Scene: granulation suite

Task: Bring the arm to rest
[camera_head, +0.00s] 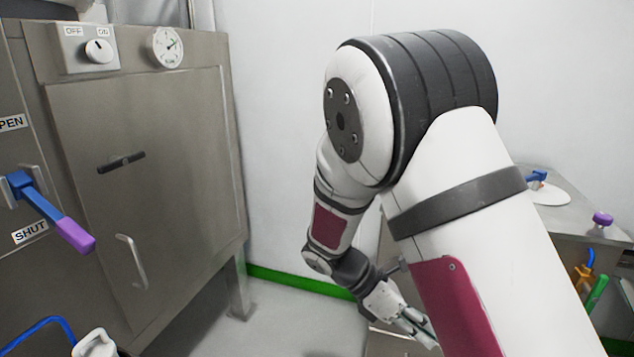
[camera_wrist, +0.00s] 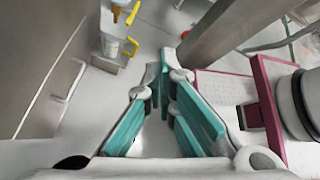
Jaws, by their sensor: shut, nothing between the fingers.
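My arm folds down in front of me in the head view, its elbow high at the centre. My gripper (camera_head: 424,335) hangs low, partly hidden behind my own upper arm link. In the wrist view my gripper (camera_wrist: 165,62) shows teal finger pads, with the fingertips close together and nothing held between them. The fingers point over the pale floor.
A steel cabinet (camera_head: 160,190) with a door handle (camera_head: 131,262) stands at left. A blue lever with a purple grip (camera_head: 75,235) juts from its left side. A steel unit (camera_head: 565,215) stands at right. A yellow-handled container (camera_wrist: 118,35) shows beyond the fingers.

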